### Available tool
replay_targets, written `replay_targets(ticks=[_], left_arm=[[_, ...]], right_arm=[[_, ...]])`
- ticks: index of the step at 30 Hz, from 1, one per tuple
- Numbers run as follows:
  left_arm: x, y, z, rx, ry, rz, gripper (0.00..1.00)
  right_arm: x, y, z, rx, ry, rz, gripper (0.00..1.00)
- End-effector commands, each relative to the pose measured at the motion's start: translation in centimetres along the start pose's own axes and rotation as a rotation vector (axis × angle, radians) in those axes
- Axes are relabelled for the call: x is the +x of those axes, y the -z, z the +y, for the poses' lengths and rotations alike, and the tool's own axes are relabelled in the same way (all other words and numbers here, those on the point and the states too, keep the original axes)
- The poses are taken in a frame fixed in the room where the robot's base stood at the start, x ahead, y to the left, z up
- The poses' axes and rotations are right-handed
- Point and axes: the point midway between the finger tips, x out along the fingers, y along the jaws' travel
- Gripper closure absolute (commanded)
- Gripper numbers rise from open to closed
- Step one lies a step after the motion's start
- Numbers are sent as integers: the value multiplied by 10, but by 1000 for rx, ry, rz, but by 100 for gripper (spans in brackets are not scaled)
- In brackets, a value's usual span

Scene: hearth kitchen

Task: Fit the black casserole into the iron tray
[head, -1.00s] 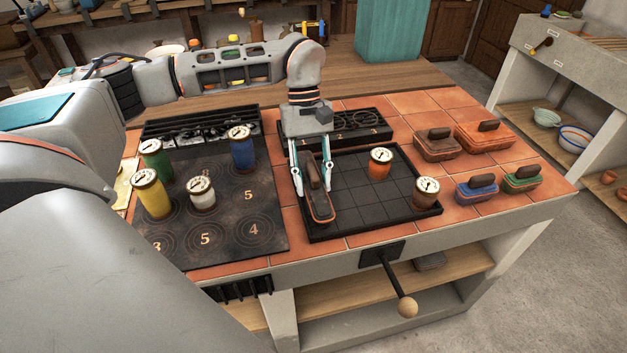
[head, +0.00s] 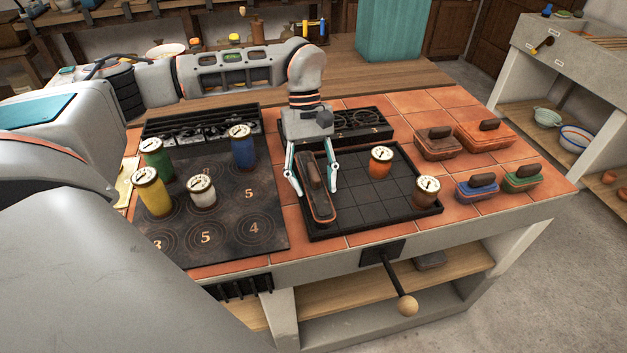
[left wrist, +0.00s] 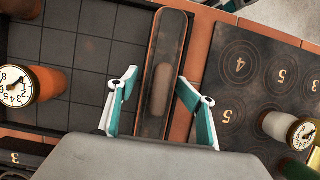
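The black casserole (head: 320,206), long and narrow with a brown handle along its top, lies along the left edge of the iron tray (head: 372,222). It appears to be inside the rim; I cannot tell whether it rests flat on the floor. In the left wrist view the casserole (left wrist: 152,112) runs lengthwise beside the tray's bare grid (left wrist: 82,50). My left gripper (head: 312,188) is open above it, one finger on each side with gaps; its fingers also show in the left wrist view (left wrist: 160,88). My right gripper is out of view.
An orange canister (head: 380,164) and a brown one (head: 426,194) stand in the tray's right part. Several canisters stand on the numbered dark plate (head: 228,222) at left. Brown, orange, blue (head: 476,192) and green casseroles sit on the tiles at right. The tray's middle is clear.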

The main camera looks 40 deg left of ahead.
Motion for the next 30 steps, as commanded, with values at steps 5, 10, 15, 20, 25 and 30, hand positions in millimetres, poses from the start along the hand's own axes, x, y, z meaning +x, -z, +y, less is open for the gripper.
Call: replay_targets(ticks=[5, 10, 15, 20, 25, 30], left_arm=[[-1, 1, 0, -1, -1, 3, 51], [-18, -2, 0, -1, -4, 5, 51], [-54, -2, 1, -2, -6, 7, 51], [-88, -3, 1, -1, -6, 6, 51], [-114, -3, 1, -1, -4, 4, 51], [-126, -3, 0, -1, -2, 2, 51]], right_arm=[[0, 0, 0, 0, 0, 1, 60], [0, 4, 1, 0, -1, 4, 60], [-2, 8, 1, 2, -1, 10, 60], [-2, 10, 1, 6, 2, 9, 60], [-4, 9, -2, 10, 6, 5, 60], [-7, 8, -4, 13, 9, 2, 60]])
